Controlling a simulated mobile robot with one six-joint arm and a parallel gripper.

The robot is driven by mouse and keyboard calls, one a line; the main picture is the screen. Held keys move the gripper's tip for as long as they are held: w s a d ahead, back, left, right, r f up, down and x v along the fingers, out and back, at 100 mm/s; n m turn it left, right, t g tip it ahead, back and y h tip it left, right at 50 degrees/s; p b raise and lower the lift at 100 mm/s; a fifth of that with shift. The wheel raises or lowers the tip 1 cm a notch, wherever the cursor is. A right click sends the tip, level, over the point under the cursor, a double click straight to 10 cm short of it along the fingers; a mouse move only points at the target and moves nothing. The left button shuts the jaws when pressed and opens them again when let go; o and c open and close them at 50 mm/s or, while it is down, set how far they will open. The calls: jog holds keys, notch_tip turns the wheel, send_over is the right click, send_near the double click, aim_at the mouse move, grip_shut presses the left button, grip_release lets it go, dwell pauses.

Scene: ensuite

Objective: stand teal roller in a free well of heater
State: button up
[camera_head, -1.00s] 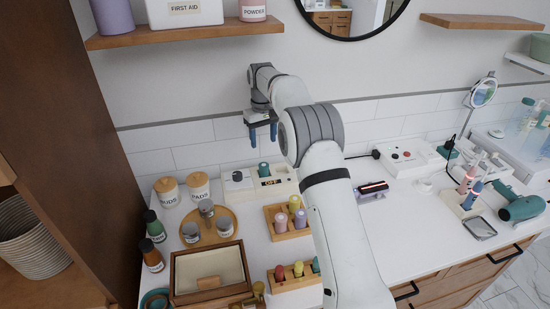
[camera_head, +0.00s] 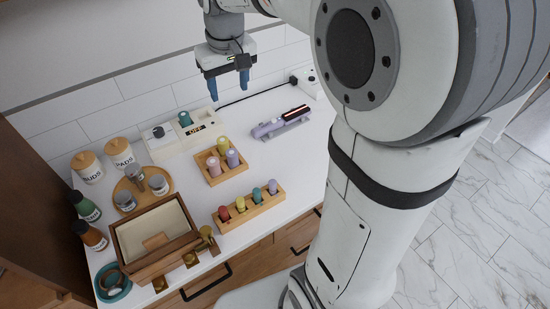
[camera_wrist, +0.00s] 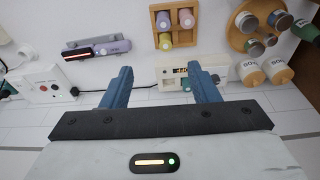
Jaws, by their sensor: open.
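The heater (camera_head: 160,143) is a white box with an OFF display and a dark knob, at the back of the counter against the tiles. A dark teal roller (camera_head: 185,118) stands upright in it. A lighter teal roller (camera_head: 257,195) stands in the long wooden rack (camera_head: 250,214) at the counter front, beside red, yellow and lavender ones. My gripper (camera_head: 228,86) is open and empty, fingers down, above the counter to the right of the heater. In the wrist view the heater (camera_wrist: 238,72) shows beyond my gripper (camera_wrist: 160,78), partly hidden by a finger.
A square wooden rack (camera_head: 213,180) holds pink, yellow and lavender rollers in front of the heater. A lavender styling iron (camera_head: 280,123) lies to the right. Two lidded jars (camera_head: 90,172), a round tray with small jars and an open wooden box (camera_head: 125,235) fill the left.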

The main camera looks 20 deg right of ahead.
jog(key=s+d+f+m, duration=0.1)
jog(key=s+f, duration=0.2)
jog(key=s, duration=0.6)
jog(key=s+d+f+m+t, duration=0.1)
jog(key=s+d+f, duration=0.1)
jog(key=s, duration=0.7)
jog(key=shift+s+f, duration=0.4)
jog(key=shift+f, duration=0.15)
